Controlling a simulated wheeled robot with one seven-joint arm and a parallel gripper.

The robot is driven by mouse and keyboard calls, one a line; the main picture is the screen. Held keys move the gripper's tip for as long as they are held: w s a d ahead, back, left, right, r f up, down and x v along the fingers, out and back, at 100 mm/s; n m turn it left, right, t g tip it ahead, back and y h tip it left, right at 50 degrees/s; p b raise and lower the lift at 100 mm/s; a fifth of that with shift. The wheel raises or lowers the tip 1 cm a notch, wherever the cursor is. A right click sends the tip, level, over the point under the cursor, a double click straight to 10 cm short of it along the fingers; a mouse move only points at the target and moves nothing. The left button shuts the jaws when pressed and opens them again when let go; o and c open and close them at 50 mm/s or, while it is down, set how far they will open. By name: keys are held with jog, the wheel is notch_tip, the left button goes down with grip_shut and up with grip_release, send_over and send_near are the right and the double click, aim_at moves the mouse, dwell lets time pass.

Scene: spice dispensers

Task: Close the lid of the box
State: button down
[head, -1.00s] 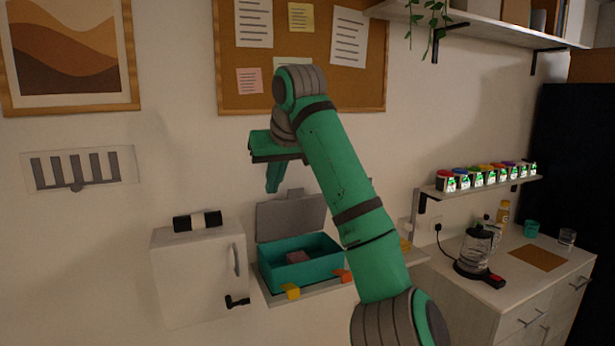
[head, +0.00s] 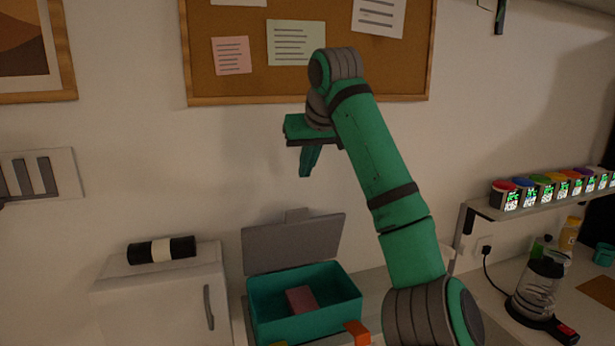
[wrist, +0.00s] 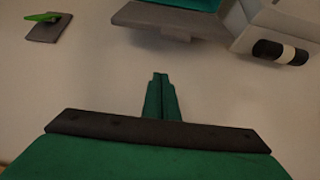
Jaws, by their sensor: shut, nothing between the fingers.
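The teal box (head: 262,318) stands on a small shelf in the lower middle of the head view. Its grey lid (head: 292,243) is open and leans back toward the wall. A pinkish block (head: 301,299) lies inside the box. My gripper (head: 305,174) is above the lid, apart from it, with its fingers pointing down and together, holding nothing. In the wrist view my gripper (wrist: 160,78) shows closed fingers. The grey lid (wrist: 160,22) is at the top there, with a strip of the teal box (wrist: 190,4) behind it.
A white cabinet (head: 160,300) with a black-and-white roll (head: 162,250) on top stands left of the box. An orange block (head: 357,331) sits at the box's front. Spice jars (head: 548,188) line a shelf at right. A green item on a dark plate (wrist: 48,26) shows in the wrist view.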

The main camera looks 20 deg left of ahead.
jog(key=f, duration=0.2)
jog(key=w+a+f, duration=0.1)
jog(key=f, duration=0.2)
jog(key=a+f, duration=0.1)
jog(key=f, duration=0.1)
jog(key=shift+w+f, duration=0.3)
jog(key=shift+f, duration=0.1)
jog(key=shift+s+d+f, duration=0.25)
jog(key=shift+s+d, duration=0.2)
jog(key=shift+s, duration=0.15)
jog(key=shift+w, duration=0.1)
